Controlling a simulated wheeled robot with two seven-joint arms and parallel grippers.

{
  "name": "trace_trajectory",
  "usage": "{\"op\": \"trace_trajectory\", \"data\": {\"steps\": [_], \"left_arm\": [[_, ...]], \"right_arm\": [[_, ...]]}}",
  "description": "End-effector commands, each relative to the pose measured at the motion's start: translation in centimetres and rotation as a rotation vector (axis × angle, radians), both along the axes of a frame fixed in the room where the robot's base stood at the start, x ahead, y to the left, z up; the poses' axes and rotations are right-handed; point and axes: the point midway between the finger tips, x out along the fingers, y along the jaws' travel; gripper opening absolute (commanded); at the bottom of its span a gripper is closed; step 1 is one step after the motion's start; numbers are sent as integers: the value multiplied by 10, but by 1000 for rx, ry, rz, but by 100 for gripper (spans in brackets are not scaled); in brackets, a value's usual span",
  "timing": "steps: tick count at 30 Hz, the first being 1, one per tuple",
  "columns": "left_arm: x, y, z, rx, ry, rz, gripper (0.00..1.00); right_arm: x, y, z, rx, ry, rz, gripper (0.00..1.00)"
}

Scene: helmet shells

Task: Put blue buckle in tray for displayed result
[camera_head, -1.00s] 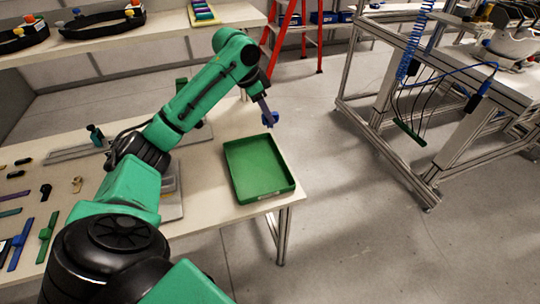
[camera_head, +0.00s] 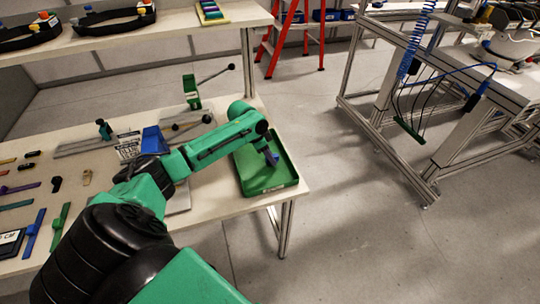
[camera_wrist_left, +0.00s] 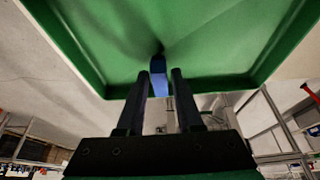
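The blue buckle (camera_wrist_left: 159,78) is a small blue piece between the fingertips of my left gripper (camera_wrist_left: 160,74) in the left wrist view. The fingers stand close on both sides of it, and it is held low over the floor of the green tray (camera_wrist_left: 210,40). In the head view the green tray (camera_head: 284,185) sits at the right end of the table. My left gripper (camera_head: 271,158) points down inside it, with the buckle small and partly hidden at the tips. Whether the buckle touches the tray floor is unclear. My right gripper is out of view.
The table (camera_head: 150,245) holds several straps and small parts at its left. A blue block (camera_head: 153,140) and a green clamp fixture (camera_head: 191,92) stand behind my arm. A shelf (camera_head: 165,38) runs along the back. Open floor lies right of the tray.

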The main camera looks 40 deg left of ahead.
Motion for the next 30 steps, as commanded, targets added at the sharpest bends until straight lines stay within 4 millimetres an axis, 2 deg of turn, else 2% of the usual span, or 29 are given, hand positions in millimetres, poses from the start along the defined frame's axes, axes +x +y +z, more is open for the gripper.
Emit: {"op": "trace_trajectory", "data": {"steps": [10, 13, 17, 24, 27, 30], "left_arm": [[0, 1, 1, 1, -1, 0, 51], [-2, 3, 8, 2, -1, 2, 51], [-10, 8, 30, 5, -2, -1, 51], [-29, 21, 87, 5, -1, -1, 51], [-34, 25, 103, 2, -1, 1, 51], [-37, 26, 110, 0, 1, 1, 51]], "right_arm": [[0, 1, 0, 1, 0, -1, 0], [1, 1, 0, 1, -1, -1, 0], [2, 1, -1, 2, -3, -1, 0], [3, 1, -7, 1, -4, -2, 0], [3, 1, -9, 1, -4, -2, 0], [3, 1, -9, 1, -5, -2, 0]]}}
